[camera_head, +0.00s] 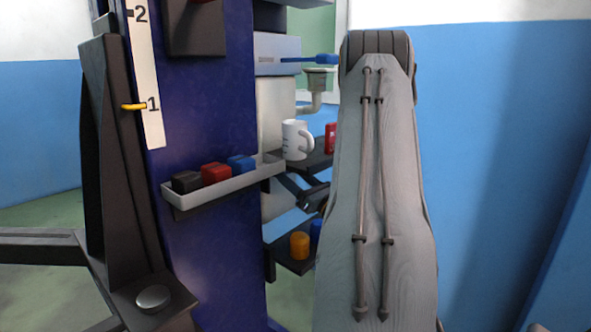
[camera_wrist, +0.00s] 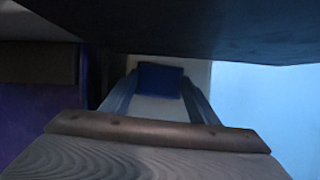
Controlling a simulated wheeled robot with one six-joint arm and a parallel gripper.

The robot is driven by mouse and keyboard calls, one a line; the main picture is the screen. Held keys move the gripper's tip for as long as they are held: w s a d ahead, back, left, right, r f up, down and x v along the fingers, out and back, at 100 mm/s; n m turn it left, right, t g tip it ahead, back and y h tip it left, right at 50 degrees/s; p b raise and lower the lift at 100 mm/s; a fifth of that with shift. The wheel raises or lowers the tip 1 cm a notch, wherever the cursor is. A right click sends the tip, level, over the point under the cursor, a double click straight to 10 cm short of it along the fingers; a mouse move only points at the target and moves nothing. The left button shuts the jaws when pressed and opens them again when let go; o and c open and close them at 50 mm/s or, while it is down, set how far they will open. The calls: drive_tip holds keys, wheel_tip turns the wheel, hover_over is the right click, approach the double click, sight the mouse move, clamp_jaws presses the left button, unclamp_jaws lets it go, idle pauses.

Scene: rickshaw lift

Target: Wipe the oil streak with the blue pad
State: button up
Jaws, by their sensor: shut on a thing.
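In the wrist view, my gripper (camera_wrist: 160,92) has its two fingers on either side of a dark blue pad (camera_wrist: 160,77). It is shut on the pad. In the head view the gripper and the held pad do not show; my grey arm link stands in front on the right. I see no oil streak in either view. A broad dark surface (camera_wrist: 190,28) spans the top of the wrist view, close above the pad; I cannot tell whether they touch.
A blue column (camera_head: 208,120) carries a grey tray (camera_head: 230,186) with black (camera_head: 186,182), red (camera_head: 215,174) and blue (camera_head: 241,163) blocks. Behind are a white mug (camera_head: 292,140), a red item (camera_head: 331,138), and a lower shelf with an orange cylinder (camera_head: 299,245). The right wall (camera_head: 490,170) is bare.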

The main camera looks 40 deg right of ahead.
drive_tip(key=shift+a, duration=0.9)
drive_tip(key=shift+s, duration=0.1)
drive_tip(key=s+p, duration=0.2)
drive_tip(key=s, duration=0.4)
drive_tip(key=shift+d, duration=0.3)
drive_tip(key=s+p, duration=0.1)
drive_tip(key=s, duration=0.2)
drive_tip(key=shift+d, duration=0.1)
drive_tip(key=shift+f, duration=0.1)
